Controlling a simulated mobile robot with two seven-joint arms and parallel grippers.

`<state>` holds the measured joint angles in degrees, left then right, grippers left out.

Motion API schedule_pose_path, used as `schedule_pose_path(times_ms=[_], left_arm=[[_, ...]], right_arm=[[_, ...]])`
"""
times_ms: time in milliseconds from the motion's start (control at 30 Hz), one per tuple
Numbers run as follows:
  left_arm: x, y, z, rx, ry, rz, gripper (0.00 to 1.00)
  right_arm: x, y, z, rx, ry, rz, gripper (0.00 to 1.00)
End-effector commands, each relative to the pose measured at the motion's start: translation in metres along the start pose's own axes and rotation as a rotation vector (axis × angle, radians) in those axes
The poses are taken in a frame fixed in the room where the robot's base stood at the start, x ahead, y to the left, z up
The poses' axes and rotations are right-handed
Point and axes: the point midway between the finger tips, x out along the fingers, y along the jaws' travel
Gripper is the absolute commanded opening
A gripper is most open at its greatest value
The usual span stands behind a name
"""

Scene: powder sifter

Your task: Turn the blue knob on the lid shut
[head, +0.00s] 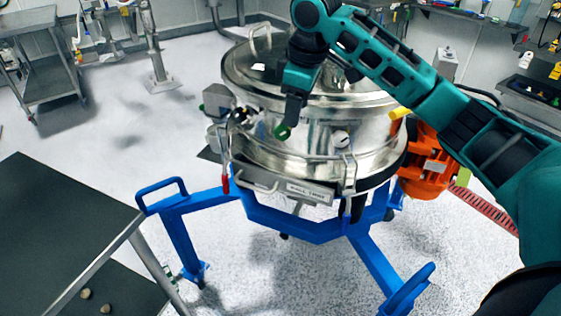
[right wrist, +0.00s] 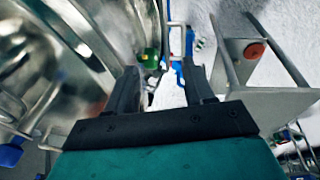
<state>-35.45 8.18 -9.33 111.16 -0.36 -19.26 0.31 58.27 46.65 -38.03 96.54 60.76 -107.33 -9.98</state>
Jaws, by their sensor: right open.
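The round steel sifter (head: 310,150) stands in the middle of the head view with its shiny lid (head: 375,97) on top. My right arm reaches in from the right across the lid, and my right gripper (head: 291,116) points down at the sifter's front side. In the right wrist view its two dark fingers (right wrist: 162,85) are apart, with nothing seen between them. A green round part (head: 283,131) shows at the fingertips; it also shows beyond the fingers in the wrist view (right wrist: 151,58). I cannot make out a blue knob on the lid; my arm covers part of it. My left gripper is not in view.
A blue tubular frame (head: 300,230) carries the sifter. An orange motor (head: 428,170) is on its right. A dark table (head: 60,215) stands at the front left, and a grey cart (head: 45,75) at the back left. The floor between them is clear.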

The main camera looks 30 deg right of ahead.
Motion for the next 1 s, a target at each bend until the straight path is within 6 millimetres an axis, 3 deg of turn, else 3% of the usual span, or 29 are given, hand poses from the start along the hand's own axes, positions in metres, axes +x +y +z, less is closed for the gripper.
schedule_pose_path(times_ms=[200,500,700,1000], left_arm=[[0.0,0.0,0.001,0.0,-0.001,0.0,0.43],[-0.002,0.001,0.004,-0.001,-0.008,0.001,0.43],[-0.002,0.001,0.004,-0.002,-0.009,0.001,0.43],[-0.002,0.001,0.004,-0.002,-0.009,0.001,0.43]], right_arm=[[0.034,-0.031,-0.004,-0.03,0.008,-0.012,0.53],[0.068,-0.068,-0.006,-0.046,0.031,-0.023,0.53],[0.077,-0.08,-0.005,-0.047,0.042,-0.026,0.53],[0.079,-0.082,-0.005,-0.047,0.043,-0.026,0.53]])
